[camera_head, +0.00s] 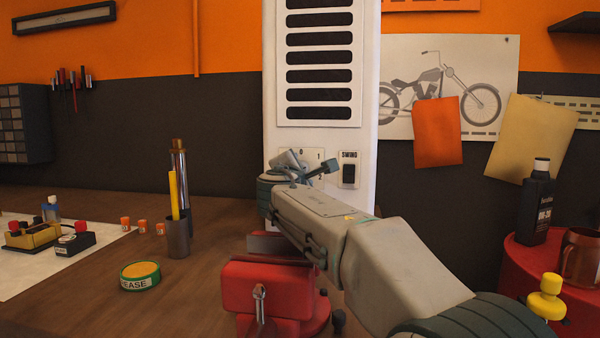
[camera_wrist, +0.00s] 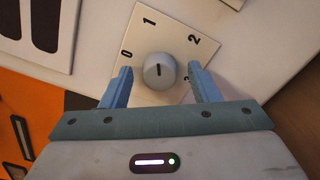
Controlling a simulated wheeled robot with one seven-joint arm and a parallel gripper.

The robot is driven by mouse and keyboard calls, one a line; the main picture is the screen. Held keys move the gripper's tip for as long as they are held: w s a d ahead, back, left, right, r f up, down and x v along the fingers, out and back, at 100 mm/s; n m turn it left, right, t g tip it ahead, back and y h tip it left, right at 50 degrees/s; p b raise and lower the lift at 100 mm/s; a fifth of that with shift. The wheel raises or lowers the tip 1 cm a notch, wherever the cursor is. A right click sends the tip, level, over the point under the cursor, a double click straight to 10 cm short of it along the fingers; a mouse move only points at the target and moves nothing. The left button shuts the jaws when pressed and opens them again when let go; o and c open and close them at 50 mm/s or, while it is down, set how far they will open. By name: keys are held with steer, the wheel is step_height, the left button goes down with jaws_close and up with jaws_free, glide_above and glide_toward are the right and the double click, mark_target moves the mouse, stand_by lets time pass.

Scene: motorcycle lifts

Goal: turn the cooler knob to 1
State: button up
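The white cooler (camera_head: 365,110) stands at the back with vent slots on its front. In the wrist view, the round grey cooler knob (camera_wrist: 160,73) sits on a pale dial plate (camera_wrist: 146,44) marked 0, 1, 2 and a partly hidden 3. A short dark line on its face runs roughly upright in the picture; I cannot tell exactly which number it marks. My gripper (camera_wrist: 160,72) is open, with one blue finger on each side of the knob and a visible gap on both sides. In the head view, my gripper (camera_head: 314,166) is at the dial and hides the knob.
A SWING switch (camera_head: 349,171) is right of the dial. A red vise (camera_head: 268,291) stands below my arm. A dark holder (camera_head: 178,239), a grease tin (camera_head: 140,276) and small orange items are on the bench at left. A red drum (camera_head: 520,262) with a bottle is at right.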

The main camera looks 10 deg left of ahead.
steer(key=s, duration=0.7)
steer(key=shift+s+d+b, duration=0.25)
steer(key=shift+b, duration=0.2)
steer(key=s+d+f+m+g+h+p, duration=0.2)
steer(key=d+m+g+p, duration=0.15)
steer(key=d, duration=0.45)
steer(key=s+d+f+m+g+h+p, duration=0.1)
steer(key=s+d+m+g+p, duration=0.15)
steer(key=d+m+p, duration=0.4)
steer(key=s+d+f+m+g+h+p, duration=0.2)
steer(key=s+d+p, duration=0.1)
steer(key=d, duration=0.7)
steer(key=s+d+f+m+g+y+p, duration=0.2)
steer(key=s+m+p, duration=0.4)
steer(key=s, duration=0.5)
steer(key=s+d+f+m+g+y+p, duration=0.2)
steer(key=s+d+f+m+g+p, duration=0.2)
steer(key=s, duration=0.7)
steer(key=shift+d+m+g+p, duration=0.4)
steer(key=shift+m+g+p, duration=0.35)
steer(key=shift+m, duration=0.65)
